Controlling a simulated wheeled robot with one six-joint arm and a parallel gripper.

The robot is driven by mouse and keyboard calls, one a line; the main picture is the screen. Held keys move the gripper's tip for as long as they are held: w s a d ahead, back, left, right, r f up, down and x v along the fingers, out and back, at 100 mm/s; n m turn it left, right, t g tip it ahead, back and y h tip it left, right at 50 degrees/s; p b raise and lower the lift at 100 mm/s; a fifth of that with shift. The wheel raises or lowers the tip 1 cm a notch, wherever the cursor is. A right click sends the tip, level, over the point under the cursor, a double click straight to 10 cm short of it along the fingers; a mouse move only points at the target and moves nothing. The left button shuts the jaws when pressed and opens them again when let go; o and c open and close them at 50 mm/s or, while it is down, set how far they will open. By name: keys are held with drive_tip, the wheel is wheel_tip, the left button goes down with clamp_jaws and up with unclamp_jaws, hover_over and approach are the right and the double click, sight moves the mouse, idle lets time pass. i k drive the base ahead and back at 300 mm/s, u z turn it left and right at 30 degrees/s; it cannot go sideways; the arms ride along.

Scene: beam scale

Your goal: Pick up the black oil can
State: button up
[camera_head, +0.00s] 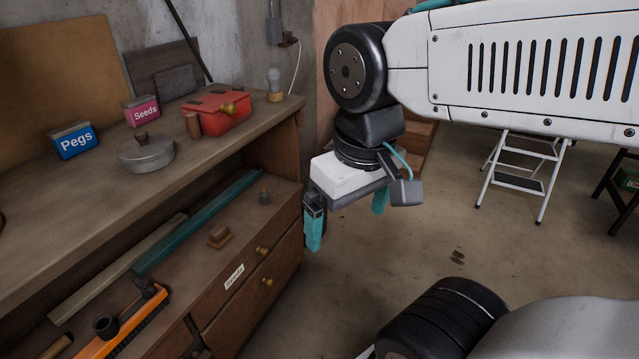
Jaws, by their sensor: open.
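I cannot clearly make out a black oil can.
The lower shelf holds a teal bar (200,222), a brown wooden block (219,237) and an orange tool (125,325). The upper bench top holds a red toolbox (220,115), a lidded metal pot (146,153), and Pegs (74,142) and Seeds (142,111) boxes. A stepladder (520,175) stands right.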

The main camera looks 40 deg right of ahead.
sight(265, 200)
drive_tip(key=z, duration=0.4)
drive_tip(key=i, duration=0.95)
drive_tip(key=z, duration=0.45)
